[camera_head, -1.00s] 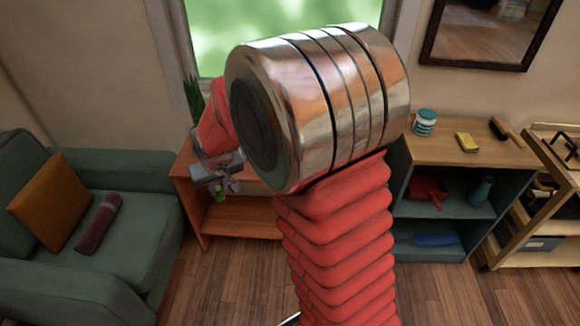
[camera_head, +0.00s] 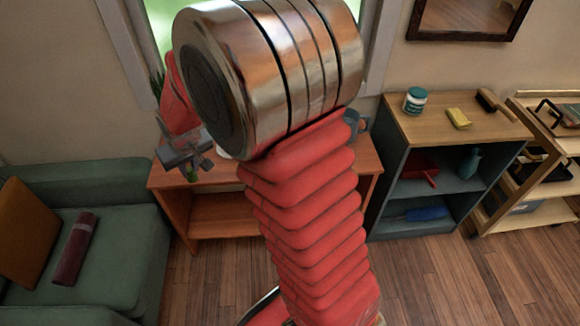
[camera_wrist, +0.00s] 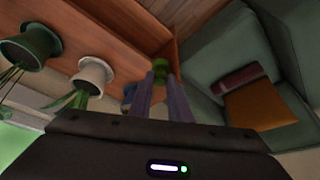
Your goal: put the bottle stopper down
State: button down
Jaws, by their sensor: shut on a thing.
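The bottle stopper (camera_wrist: 160,70) is a small green piece held at the tips of my gripper (camera_wrist: 162,88) in the wrist view. In the head view my gripper (camera_head: 187,156) hangs at the left end of the orange-brown wooden table (camera_head: 165,176), with the green stopper (camera_head: 192,174) showing just below it. The fingers are shut on the stopper. It appears clear of the table, but how far above or in front of it I cannot tell. My arm hides much of the tabletop in the head view.
A white plant pot (camera_wrist: 92,75) and a dark green one (camera_wrist: 35,45) stand on the table. A green sofa (camera_head: 130,235) with a rolled maroon cushion (camera_head: 75,250) is left of it. A grey shelf unit (camera_head: 385,190) stands right. Wooden floor is open in front.

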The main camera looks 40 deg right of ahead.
jog(key=shift+a, duration=0.25)
jog(key=s+d+f+m, duration=0.1)
jog(key=d+f, duration=0.2)
jog(key=d, duration=0.9)
jog(key=s+d+f+m, duration=0.1)
jog(key=d+f, duration=0.3)
jog(key=d, duration=0.8)
jog(key=s+d+f+m+h, duration=0.1)
jog(key=d+f, duration=0.2)
jog(key=d, duration=1)
jog(key=shift+s+f, duration=0.25)
jog(key=shift+f, duration=0.1)
jog(key=shift+f, duration=3.1)
jog(key=shift+f, duration=0.1)
jog(key=shift+f, duration=1.8)
